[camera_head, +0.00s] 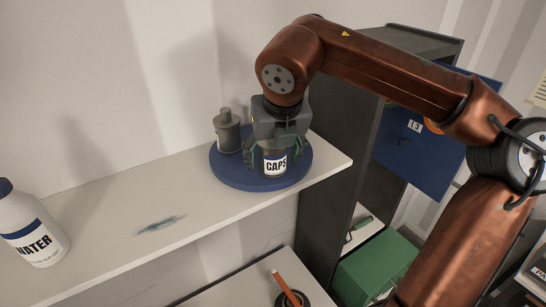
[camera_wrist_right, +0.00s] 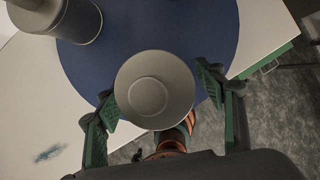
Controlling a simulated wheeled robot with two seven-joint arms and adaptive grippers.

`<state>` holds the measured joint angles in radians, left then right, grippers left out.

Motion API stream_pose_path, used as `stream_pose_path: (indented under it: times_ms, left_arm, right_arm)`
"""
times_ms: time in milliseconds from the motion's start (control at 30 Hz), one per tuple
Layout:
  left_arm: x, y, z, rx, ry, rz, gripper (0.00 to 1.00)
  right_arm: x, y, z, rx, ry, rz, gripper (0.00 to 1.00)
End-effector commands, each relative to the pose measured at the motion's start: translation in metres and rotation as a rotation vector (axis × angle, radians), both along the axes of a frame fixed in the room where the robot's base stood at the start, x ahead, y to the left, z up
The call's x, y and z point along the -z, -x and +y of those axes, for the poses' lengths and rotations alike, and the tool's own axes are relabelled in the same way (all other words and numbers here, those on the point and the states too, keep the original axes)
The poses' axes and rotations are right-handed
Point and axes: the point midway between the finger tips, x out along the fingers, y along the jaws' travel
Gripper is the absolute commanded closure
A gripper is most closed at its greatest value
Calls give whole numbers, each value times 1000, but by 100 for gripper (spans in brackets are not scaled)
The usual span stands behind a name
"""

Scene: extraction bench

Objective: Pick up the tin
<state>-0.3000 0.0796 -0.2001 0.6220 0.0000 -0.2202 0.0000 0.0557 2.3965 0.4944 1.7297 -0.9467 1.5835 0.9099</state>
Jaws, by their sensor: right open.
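The tin (camera_head: 275,164), with a white label reading CAPS, stands upright on a round blue board (camera_head: 230,180) at the right end of the shelf. My right gripper (camera_head: 274,152) points down over it, with green fingers to either side. In the right wrist view the pale round top of the tin (camera_wrist_right: 155,90) lies between the two open fingers of the gripper (camera_wrist_right: 158,90). Gaps show beside the top, and I see no clear contact. My left gripper is not in view.
A grey bottle (camera_head: 228,132) stands on the blue board behind and left of the tin; it also shows in the right wrist view (camera_wrist_right: 70,18). A WATER bottle (camera_head: 32,230) stands at far left. The white shelf (camera_head: 120,205) between is clear except for a bluish smear (camera_head: 160,223).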

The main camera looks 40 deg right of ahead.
Motion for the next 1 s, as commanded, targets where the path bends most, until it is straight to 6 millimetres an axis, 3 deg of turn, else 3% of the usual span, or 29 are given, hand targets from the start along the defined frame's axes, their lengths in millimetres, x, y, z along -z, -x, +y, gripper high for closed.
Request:
stream_pose_path:
  times_ms: [900, 1000]
  left_arm:
    - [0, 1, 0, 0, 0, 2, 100]
    - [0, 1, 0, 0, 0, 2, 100]
  right_arm:
    - [0, 0, 0, 0, 0, 0, 98]
    - [-1, 0, 0, -1, -1, -3, 98]
